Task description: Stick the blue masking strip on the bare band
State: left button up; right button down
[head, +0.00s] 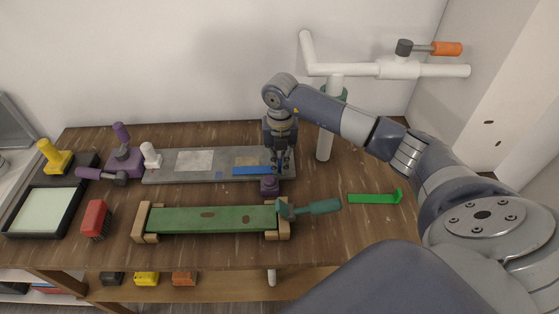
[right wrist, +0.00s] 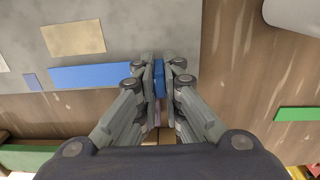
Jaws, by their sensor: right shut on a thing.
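The blue masking strip (head: 253,170) lies along the front right part of a grey panel (head: 225,160). In the right wrist view it is a flat blue band (right wrist: 90,76) running up to my right gripper (right wrist: 160,70). That gripper also shows in the head view (head: 280,168), pointing down at the panel's right end. Its fingers are shut on a narrow blue piece (right wrist: 159,80); they hide whether it joins the flat band. I cannot make out the bare band clearly. My left gripper is out of view.
A purple block (head: 270,185) stands close in front of the gripper. A green board (head: 210,219) on wooden supports and a green-handled tool (head: 310,208) lie nearer. A white pipe (head: 325,140) rises behind.

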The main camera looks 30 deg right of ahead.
jog(key=shift+f, duration=0.15)
dwell(0.3)
jog(key=c, duration=1.7)
grip_release()
jog(key=shift+o, duration=0.2)
notch_tip(320, 180, up, 12)
jog(key=shift+s, duration=0.1)
